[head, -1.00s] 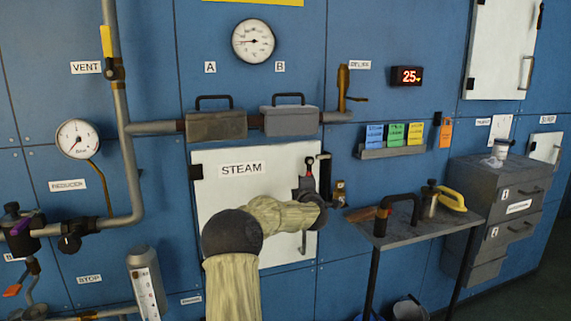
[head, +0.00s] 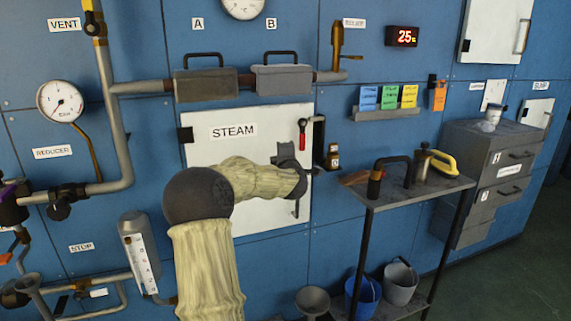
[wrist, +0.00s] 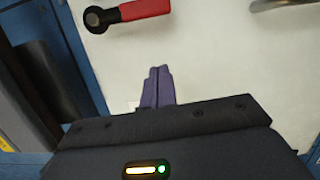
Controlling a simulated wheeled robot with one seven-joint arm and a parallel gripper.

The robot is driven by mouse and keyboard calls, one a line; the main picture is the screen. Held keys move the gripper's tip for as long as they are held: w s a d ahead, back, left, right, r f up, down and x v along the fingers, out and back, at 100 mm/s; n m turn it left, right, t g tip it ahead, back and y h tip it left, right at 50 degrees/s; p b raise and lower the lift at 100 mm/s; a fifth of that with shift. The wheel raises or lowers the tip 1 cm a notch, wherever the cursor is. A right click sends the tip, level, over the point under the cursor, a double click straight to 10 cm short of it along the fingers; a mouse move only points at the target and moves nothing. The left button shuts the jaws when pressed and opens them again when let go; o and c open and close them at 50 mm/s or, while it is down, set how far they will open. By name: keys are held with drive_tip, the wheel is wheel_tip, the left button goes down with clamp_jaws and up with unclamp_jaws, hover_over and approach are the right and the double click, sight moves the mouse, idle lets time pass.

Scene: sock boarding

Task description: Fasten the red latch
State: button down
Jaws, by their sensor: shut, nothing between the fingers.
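The red latch (head: 302,133) is on the white STEAM door (head: 228,163), near its right edge. Its red handle hangs down from a dark pivot. The latch also shows at the top of the wrist view (wrist: 143,10), with its pivot at the left end. A dark upright bar (head: 319,132) is beside the latch, at the door's edge. My gripper (head: 287,150) is in front of the door, just below the latch. In the wrist view its purple fingers (wrist: 158,86) are together and empty, apart from the red handle.
A metal door handle (head: 296,207) is below my gripper. A grey shelf table (head: 430,188) holding a black-handled tool and a yellow-handled item stands at the right. Pipes run along the left.

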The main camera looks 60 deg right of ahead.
drive_tip(key=v, duration=0.7)
drive_tip(key=shift+s, duration=0.5)
drive_tip(key=shift+w, duration=0.2)
